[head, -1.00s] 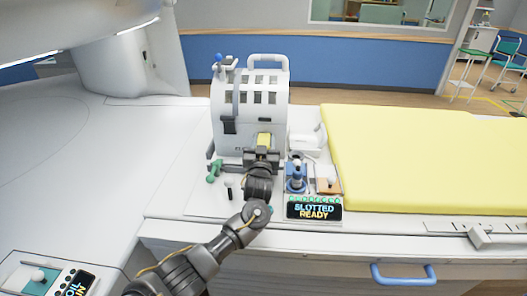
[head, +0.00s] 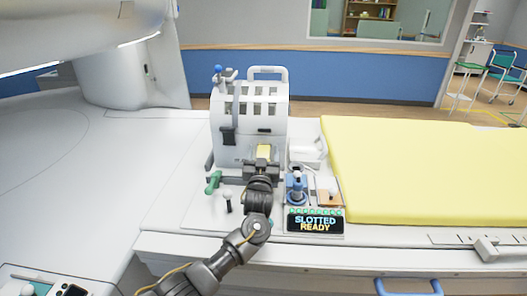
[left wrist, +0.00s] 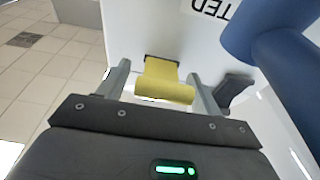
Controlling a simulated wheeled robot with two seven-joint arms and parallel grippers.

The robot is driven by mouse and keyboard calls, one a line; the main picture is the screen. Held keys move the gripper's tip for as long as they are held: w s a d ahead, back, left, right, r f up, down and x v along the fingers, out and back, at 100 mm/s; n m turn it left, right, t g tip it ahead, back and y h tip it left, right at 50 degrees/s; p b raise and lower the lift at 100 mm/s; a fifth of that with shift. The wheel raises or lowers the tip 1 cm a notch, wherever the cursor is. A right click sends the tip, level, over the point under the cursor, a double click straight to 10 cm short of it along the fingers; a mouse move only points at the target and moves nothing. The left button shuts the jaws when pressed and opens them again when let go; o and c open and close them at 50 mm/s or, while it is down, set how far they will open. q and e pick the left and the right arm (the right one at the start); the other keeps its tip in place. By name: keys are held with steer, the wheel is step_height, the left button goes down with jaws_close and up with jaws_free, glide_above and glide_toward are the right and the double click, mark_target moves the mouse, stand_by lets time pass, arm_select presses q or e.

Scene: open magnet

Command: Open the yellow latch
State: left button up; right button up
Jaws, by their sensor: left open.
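The yellow latch (head: 263,152) is on the lower front of a white and grey slotted unit (head: 228,147). In the left wrist view the yellow latch (left wrist: 164,82) sticks out from the white panel through a dark slot. My left gripper (head: 262,168) is right in front of it. In the left wrist view the open gripper (left wrist: 160,85) has one finger on each side of the latch, with gaps visible, mainly on the left. Contact with the latch cannot be made out. My right gripper is in neither view.
A green handle (head: 213,182) is left of my gripper. A yellow mat (head: 420,170) fills the right side. The white surface at left (head: 90,190) is clear.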

arm_select(q)
steer(key=shift+r, duration=0.45)
steer(key=s+d+r+b, duration=0.1)
steer(key=s+r, duration=1.1)
steer(key=s, duration=0.2)
steer(key=shift+d+f, duration=0.1)
steer(key=shift+f, duration=0.05)
